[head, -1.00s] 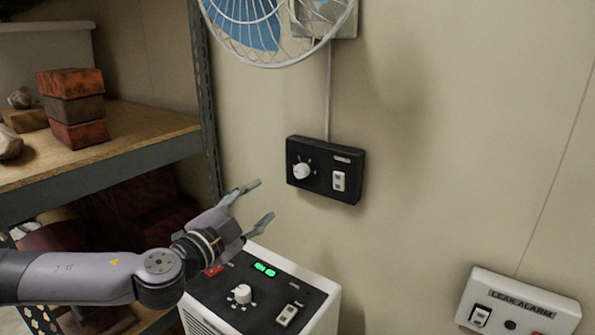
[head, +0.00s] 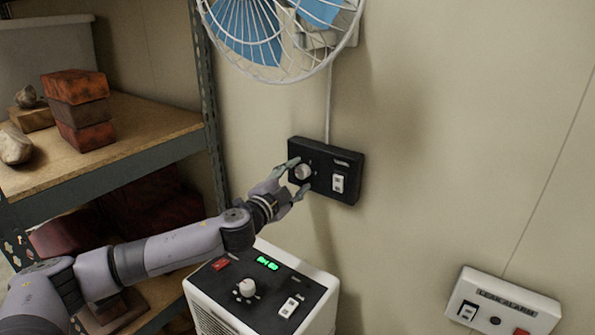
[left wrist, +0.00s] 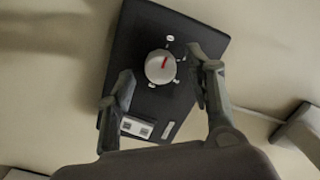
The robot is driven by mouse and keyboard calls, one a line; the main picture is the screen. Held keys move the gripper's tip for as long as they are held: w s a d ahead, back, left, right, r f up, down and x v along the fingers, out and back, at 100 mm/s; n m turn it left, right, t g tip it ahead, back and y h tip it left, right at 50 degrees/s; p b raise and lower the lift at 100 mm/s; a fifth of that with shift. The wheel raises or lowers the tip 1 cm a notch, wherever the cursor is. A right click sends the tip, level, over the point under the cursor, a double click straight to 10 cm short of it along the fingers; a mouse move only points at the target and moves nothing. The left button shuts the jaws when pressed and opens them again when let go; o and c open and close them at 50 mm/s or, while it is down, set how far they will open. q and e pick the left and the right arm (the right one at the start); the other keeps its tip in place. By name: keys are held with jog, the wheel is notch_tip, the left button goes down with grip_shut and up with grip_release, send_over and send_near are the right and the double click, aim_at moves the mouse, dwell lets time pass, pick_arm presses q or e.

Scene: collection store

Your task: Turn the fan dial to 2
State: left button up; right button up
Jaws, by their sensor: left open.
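The fan dial (head: 303,172) is a round white knob on the left of a black wall box (head: 322,188), under the blue-bladed wall fan (head: 268,30). In the left wrist view the dial (left wrist: 158,68) shows a red pointer line and small marks around it, too small to read. My left gripper (head: 297,180) is open, with its fingers close around the dial. In the left wrist view the fingers (left wrist: 160,85) stand on either side of the knob, with gaps visible. My right gripper is not in view.
A white rocker switch (head: 338,184) sits right of the dial on the same box. Below stands a white unit (head: 325,308) with a similar knob (head: 245,288). A leak alarm panel (head: 505,305) is at lower right. Shelving (head: 110,165) is on the left.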

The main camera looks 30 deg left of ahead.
pick_arm(q)
jog(key=shift+w, duration=0.45)
jog(key=shift+c, duration=0.5)
grip_shut()
